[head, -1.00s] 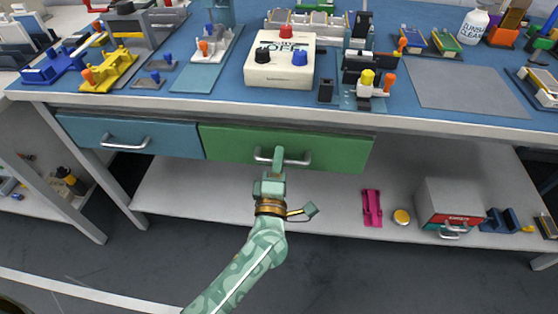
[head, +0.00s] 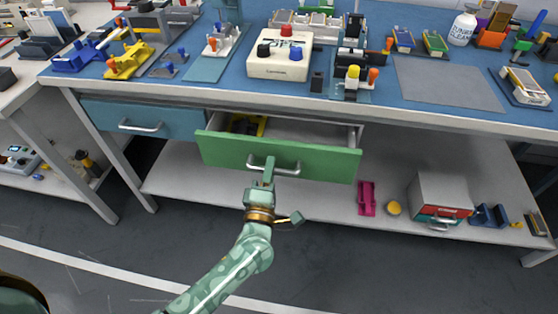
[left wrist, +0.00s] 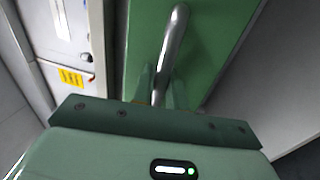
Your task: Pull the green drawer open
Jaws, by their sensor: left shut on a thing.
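The green drawer (head: 325,166) under the bench stands partly open, its front pulled out from the bench edge. Its inside shows, with a yellow and dark thing (head: 245,124) at the left. My left gripper (head: 269,168) is shut on the silver drawer handle (head: 289,169), near the handle's left part. In the left wrist view the gripper's fingers (left wrist: 163,84) are around the handle (left wrist: 174,40), against the green drawer front (left wrist: 215,35). My right gripper is not in view.
A shut blue drawer (head: 180,122) is to the left. A low shelf (head: 330,198) below holds a magenta piece (head: 366,198), a yellow round thing (head: 393,208) and a grey box (head: 442,190). The benchtop holds a button box (head: 281,64) and several fixtures.

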